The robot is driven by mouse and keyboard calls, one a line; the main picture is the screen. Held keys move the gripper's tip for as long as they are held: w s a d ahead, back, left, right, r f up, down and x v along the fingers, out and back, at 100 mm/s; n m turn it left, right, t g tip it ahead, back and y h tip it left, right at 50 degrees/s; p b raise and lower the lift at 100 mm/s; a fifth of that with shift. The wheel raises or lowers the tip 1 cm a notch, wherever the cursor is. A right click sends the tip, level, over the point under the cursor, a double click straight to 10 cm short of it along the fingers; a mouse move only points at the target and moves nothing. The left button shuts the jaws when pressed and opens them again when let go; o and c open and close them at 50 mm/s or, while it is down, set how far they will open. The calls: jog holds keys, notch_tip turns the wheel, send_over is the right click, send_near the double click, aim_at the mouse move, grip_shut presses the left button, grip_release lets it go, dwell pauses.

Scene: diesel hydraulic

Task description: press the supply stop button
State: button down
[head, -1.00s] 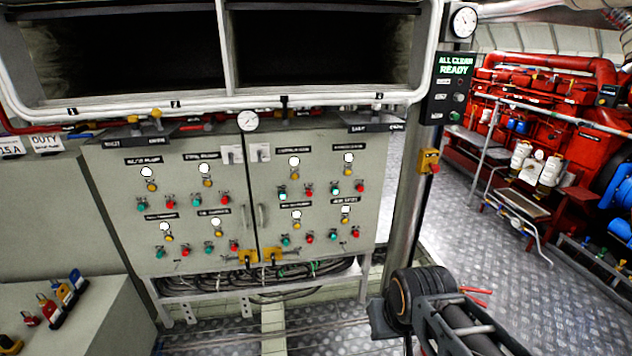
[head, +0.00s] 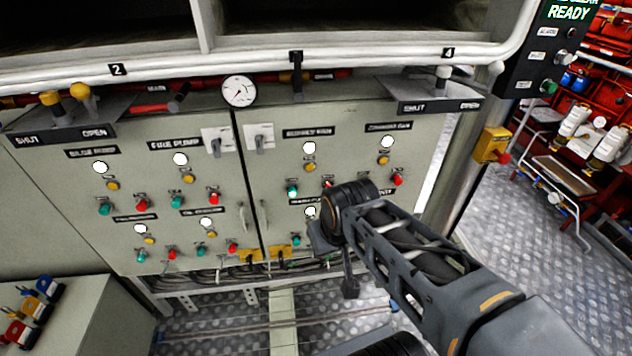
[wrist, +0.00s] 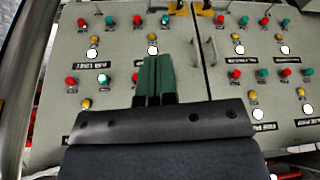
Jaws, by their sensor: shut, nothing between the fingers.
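The supply stop button appears to be the red button (head: 328,184) on the right cabinet door, beside a lit green button (head: 293,192). Its small label above is blurred, so the reading is uncertain. In the head view my arm's end partly covers that area. In the wrist view, which shows the panel upside down, a red button (wrist: 133,77) shows just left of my gripper (wrist: 157,60). The two dark green fingers are shut and empty, and they hide part of the panel. I cannot tell how far the fingertips are from the door.
The grey cabinet (head: 75,215) carries several other button groups and lamps. Shut/open levers (head: 440,90) and a gauge (head: 239,90) sit above the doors. A yellow box with a red button (head: 492,146) is on the post at right. Cables hang below.

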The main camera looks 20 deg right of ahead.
jog(key=shift+s+d, duration=0.1)
jog(key=shift+d, duration=0.05)
jog(key=w+a+f+n+y+b, duration=0.25)
jog(key=w+f+y+b, duration=0.35)
jog(key=f+y, duration=0.4)
jog(key=w+d+f+m+t+h+b, duration=0.1)
jog(key=w+d+f+m+t, duration=0.2)
jog(key=w+d+t, duration=0.7)
jog(key=shift+d+f, duration=0.8)
jog(key=shift+d, duration=0.3)
jog(key=shift+w, duration=0.1)
